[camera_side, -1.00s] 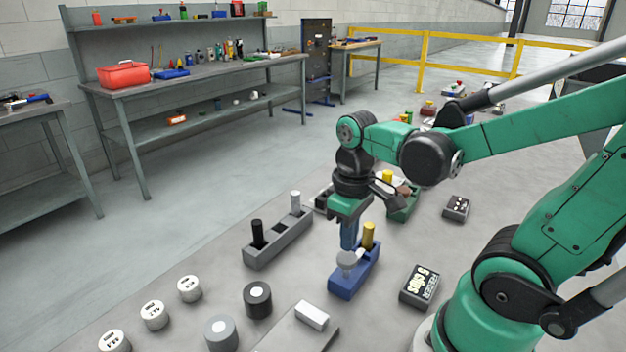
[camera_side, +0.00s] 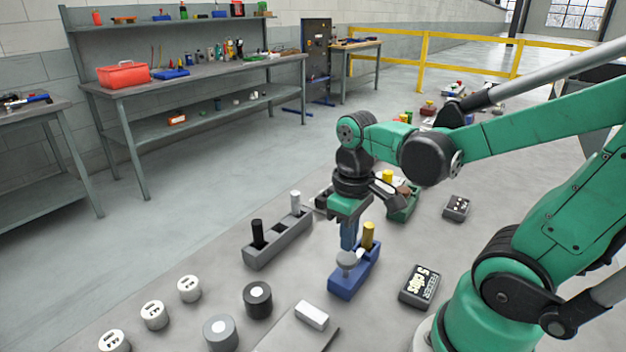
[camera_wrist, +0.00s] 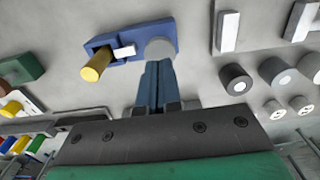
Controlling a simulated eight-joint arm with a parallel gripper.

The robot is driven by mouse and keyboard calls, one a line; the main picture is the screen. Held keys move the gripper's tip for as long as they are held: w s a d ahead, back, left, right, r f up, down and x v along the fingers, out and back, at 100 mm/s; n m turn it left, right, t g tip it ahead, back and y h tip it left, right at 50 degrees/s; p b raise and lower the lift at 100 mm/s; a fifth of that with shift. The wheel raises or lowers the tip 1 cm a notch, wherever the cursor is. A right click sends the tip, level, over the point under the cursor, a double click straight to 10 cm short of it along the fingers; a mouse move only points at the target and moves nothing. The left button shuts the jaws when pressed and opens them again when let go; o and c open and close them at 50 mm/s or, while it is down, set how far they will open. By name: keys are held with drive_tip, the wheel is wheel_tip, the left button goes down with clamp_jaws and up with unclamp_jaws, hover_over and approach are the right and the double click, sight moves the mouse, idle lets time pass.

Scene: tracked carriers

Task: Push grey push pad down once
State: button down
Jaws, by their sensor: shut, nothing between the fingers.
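The grey push pad (camera_side: 347,260) is a round disc at the near end of a blue block (camera_side: 345,285). A yellow peg (camera_side: 368,236) stands in the block's other end. My gripper (camera_side: 348,246) points straight down at the pad, shut and empty, with its blue fingers together. In the wrist view the fingertips (camera_wrist: 157,64) reach the pad's edge (camera_wrist: 160,46). I cannot tell whether they touch it or hover just above. The fingers hide part of the pad. A small white piece (camera_wrist: 124,51) shows between pad and peg.
A grey block (camera_side: 277,247) with black and white pegs stands left of the blue block. A green block (camera_side: 404,207) is behind. A dark labelled box (camera_side: 419,286) lies to the right. Black and grey cylinders (camera_side: 221,333) and several white ones (camera_side: 154,315) stand at front left.

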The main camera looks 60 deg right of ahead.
sight(347, 257)
drive_tip(key=shift+f, duration=1.6)
drive_tip(key=shift+r, duration=2.6)
drive_tip(key=w+a+r+t, duration=0.2)
drive_tip(key=w+a+t, duration=0.2)
drive_tip(key=t, duration=0.3)
drive_tip(key=shift+w+a+r, duration=0.25)
drive_tip(key=shift+w+r, duration=0.05)
drive_tip(key=shift+w, duration=0.3)
